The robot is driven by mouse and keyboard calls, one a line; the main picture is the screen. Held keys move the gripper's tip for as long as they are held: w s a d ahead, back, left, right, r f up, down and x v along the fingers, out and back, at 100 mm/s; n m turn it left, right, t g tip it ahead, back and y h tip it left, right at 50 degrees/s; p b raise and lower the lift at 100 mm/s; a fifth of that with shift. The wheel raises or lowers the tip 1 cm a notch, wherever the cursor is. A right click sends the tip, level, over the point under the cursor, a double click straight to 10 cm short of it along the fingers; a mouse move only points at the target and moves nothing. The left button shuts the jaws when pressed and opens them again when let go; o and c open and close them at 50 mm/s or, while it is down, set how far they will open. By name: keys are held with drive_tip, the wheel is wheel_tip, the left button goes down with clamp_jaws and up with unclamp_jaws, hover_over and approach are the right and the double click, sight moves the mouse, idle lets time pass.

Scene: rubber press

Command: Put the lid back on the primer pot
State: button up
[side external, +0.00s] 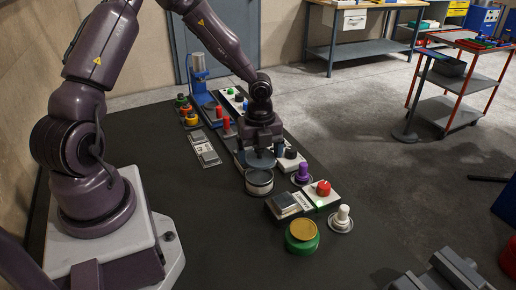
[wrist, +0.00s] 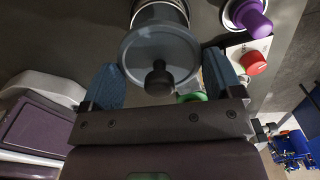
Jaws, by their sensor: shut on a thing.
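My gripper (side external: 264,150) is shut on the grey round lid (side external: 258,160), with one blue finger pad on either side of it. In the wrist view the lid (wrist: 140,50) has a dark knob (wrist: 158,78) in its middle and lies between the fingers of my gripper (wrist: 162,72). Whether the lid touches the rim is hard to tell.
Coloured buttons (side external: 187,113) and switches stand behind. The table left of the pot is clear.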

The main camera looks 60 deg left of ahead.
drive_tip(key=shift+f, duration=2.2)
drive_tip(key=shift+f, duration=0.15)
idle(0.6)
drive_tip(key=o, duration=0.7)
drive_tip(key=shift+r, duration=3.5)
clamp_jaws()
